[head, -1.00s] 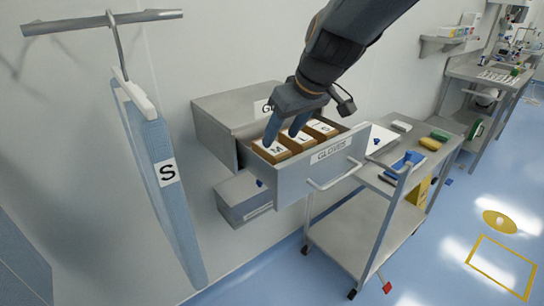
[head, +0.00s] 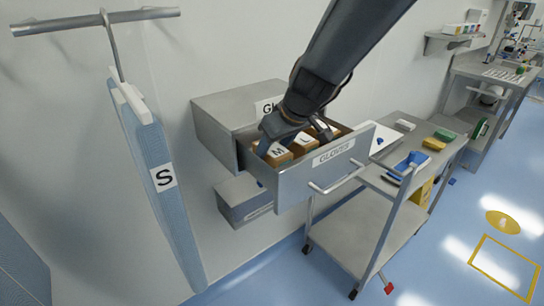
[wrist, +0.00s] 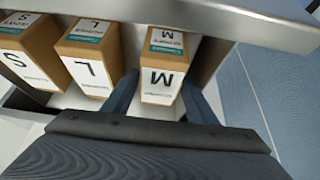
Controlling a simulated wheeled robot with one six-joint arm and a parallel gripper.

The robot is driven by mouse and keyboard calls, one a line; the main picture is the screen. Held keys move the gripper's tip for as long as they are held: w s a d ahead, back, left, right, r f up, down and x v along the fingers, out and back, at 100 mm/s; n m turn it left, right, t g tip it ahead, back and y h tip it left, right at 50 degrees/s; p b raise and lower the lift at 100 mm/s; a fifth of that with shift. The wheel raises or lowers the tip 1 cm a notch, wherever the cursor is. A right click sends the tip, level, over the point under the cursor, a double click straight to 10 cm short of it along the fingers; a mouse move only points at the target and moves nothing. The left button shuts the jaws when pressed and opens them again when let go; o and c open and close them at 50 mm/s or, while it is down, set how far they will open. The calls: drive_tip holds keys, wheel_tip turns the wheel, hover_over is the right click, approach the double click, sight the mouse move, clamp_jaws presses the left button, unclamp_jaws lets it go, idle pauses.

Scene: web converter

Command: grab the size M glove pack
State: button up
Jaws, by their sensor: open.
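The size M glove pack (wrist: 161,72) is a brown box with a white label marked M. It stands in the open drawer (head: 312,176) labelled GLOVES, and shows in the head view (head: 276,154) at the drawer's left. My gripper (wrist: 160,98) is open in the drawer, with one blue finger on each side of the M pack's near part. Contact of the fingers with the pack cannot be told. The L pack (wrist: 92,62) and the S pack (wrist: 32,58) stand to the left of it in the wrist view.
The drawer's metal wall (wrist: 235,18) runs close past the M pack. A hanging blue garment marked S (head: 163,178) is left of the drawer. A wheeled cart (head: 372,228) with trays stands to the right.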

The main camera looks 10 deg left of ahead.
drive_tip(key=shift+w+f, duration=0.15)
drive_tip(key=shift+f, duration=0.15)
drive_tip(key=shift+f+b, duration=0.25)
drive_tip(key=shift+b, duration=0.2)
idle(0.5)
drive_tip(key=c, duration=0.9)
drive_tip(key=shift+o, duration=0.2)
drive_tip(key=shift+r+p, duration=0.2)
drive_tip(key=shift+p, duration=0.1)
